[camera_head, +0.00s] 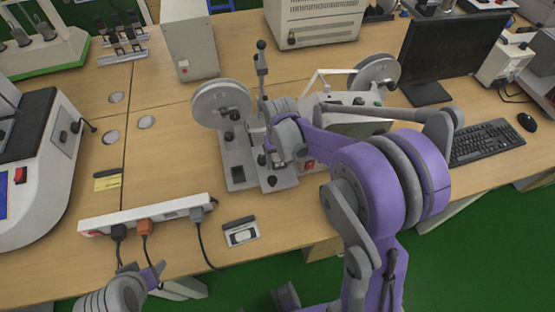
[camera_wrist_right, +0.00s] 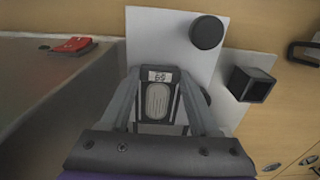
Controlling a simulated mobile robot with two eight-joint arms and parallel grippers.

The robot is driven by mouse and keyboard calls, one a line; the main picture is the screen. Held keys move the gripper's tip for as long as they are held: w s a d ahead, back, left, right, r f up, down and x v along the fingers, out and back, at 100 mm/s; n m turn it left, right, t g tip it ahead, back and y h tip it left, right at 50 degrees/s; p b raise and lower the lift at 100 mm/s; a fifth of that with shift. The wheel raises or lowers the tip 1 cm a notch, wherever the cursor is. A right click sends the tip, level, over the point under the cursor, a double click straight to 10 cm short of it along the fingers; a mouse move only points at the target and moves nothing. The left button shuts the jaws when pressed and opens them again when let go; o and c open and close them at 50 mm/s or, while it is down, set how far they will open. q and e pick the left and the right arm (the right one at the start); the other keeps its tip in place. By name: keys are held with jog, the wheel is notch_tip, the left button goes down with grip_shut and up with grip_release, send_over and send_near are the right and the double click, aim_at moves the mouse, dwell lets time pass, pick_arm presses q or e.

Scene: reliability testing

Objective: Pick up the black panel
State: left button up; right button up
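In the right wrist view, a small dark panel (camera_wrist_right: 158,76) with a pale oval face and a small light label at its top lies between the two grey fingers of my right gripper (camera_wrist_right: 158,82). The fingers run close along its sides. I cannot tell whether they press on it. In the head view my right gripper (camera_head: 276,157) is down at the grey machine with two reels, and its fingertips are mostly hidden there. My left gripper (camera_head: 141,273) is low at the left, fingers apart and empty, near the table's front edge.
The reel machine's base (camera_head: 237,176) stands mid-table. A white power strip (camera_head: 150,212) with plugs and cables lies in front. A small black-and-white item (camera_head: 241,231) lies near the front edge. A monitor (camera_head: 450,50) and keyboard (camera_head: 487,142) stand at right.

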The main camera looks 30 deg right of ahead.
aim_at(279, 164)
jog(key=c, duration=0.3)
notch_tip(279, 164, up, 10)
jog(key=shift+r+p, duration=0.1)
jog(key=shift+p, duration=0.25)
jog(key=shift+c, duration=0.2)
jog(key=shift+f+b, duration=2.3)
jog(key=shift+f, duration=1.35)
